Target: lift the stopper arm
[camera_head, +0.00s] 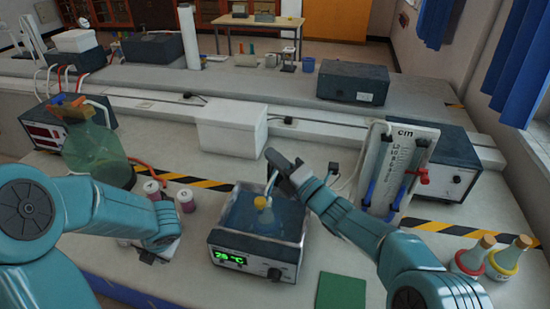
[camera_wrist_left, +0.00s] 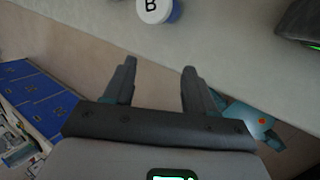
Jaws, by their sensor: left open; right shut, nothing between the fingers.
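A bath device (camera_head: 258,262) with a green 28 °C display stands at the front centre. A blue vessel (camera_head: 240,215) with a yellow-collared flask (camera_head: 264,212) sits on top. A thin pale rod (camera_head: 271,183) rises behind the flask; I cannot tell whether it is the stopper arm. My right gripper (camera_head: 272,160) is shut and empty, above and behind the vessel, close to the rod; contact cannot be told. My left gripper (camera_head: 160,250) is low, left of the device; in the left wrist view it (camera_wrist_left: 158,65) is open and empty, with a white lid marked B (camera_wrist_left: 154,10) beyond the fingers.
Pink-banded jars (camera_head: 185,200) stand near my left gripper. A green bottle (camera_head: 95,150) is at the left. A tube board (camera_head: 398,165) stands at the right, with two conical flasks (camera_head: 470,258) at the far right. A green pad (camera_head: 341,292) lies in front.

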